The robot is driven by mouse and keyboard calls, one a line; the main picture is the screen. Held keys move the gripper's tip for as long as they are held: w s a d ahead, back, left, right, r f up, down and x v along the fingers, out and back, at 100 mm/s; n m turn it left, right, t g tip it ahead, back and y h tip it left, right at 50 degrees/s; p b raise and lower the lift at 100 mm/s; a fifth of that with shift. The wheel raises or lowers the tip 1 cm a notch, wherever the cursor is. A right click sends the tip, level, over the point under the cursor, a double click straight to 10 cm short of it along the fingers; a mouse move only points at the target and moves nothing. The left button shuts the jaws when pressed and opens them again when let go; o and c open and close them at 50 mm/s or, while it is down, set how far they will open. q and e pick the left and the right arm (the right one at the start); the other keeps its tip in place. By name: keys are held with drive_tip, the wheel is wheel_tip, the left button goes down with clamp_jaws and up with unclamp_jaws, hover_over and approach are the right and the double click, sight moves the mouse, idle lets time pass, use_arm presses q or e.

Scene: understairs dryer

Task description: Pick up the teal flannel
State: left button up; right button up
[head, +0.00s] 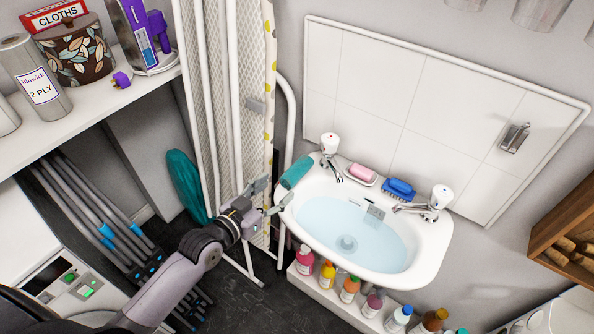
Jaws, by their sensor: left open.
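The teal flannel (296,172) lies as a small rolled or folded bundle on the left rim of the white washbasin (436,243). My left gripper (274,193) is open and empty, just left of the basin rim. Its fingers point up and right towards the flannel, with a small gap seen between them and the cloth. My right gripper is not in view.
Water fills the basin. Taps (330,145), pink soap (362,173) and a blue brush (399,188) sit along its back. Several bottles (327,274) stand below. A folded ironing board (220,90) and a larger teal item (185,185) are left of the basin.

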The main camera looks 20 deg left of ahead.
sight(292, 172)
use_arm(q)
drive_tip(key=x, duration=0.8)
drive_tip(key=shift+w+p, duration=0.15)
drive_tip(key=shift+p, duration=0.15)
drive_tip(key=shift+a, duration=0.1)
drive_tip(key=c, duration=1.2)
drive_tip(key=shift+o, duration=0.2)
drive_tip(key=shift+r, duration=0.2)
wheel_tip(292, 172, up, 20)
drive_tip(key=p, duration=0.2)
drive_tip(key=s+a+f+n+y, duration=0.1)
drive_tip(key=s+n+y, duration=0.1)
drive_tip(key=s, duration=0.5)
drive_tip(key=s+a+f+n+t+y, duration=0.1)
drive_tip(key=s+f+n+y, duration=0.1)
drive_tip(key=s, duration=0.4)
drive_tip(key=shift+s+f+y, duration=0.15)
drive_tip(key=shift+s+y, duration=0.25)
drive_tip(key=shift+y, duration=0.3)
